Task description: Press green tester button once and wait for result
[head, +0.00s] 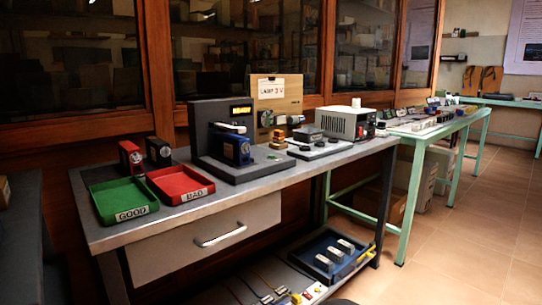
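The tester (208,125) is a dark grey unit with an upright back panel and a flat base, standing in the middle of the workbench. A small display (240,110) at the top of its panel is lit yellow; its text is too small to read. A blue block (231,149) sits upright on the tester. A small green spot, seemingly the green button (273,157), shows on the base right of the block; I cannot tell whether it is pressed. My gripper is not in view.
The green GOOD tray (148,211) and red BAD tray (203,193) lie empty at the bench's left. Two small blocks, red-black (130,157) and black (158,151), stand behind them. A "LAMP 3 V" box (289,95) and white power unit (345,121) stand right. Floor (455,250) is clear at right.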

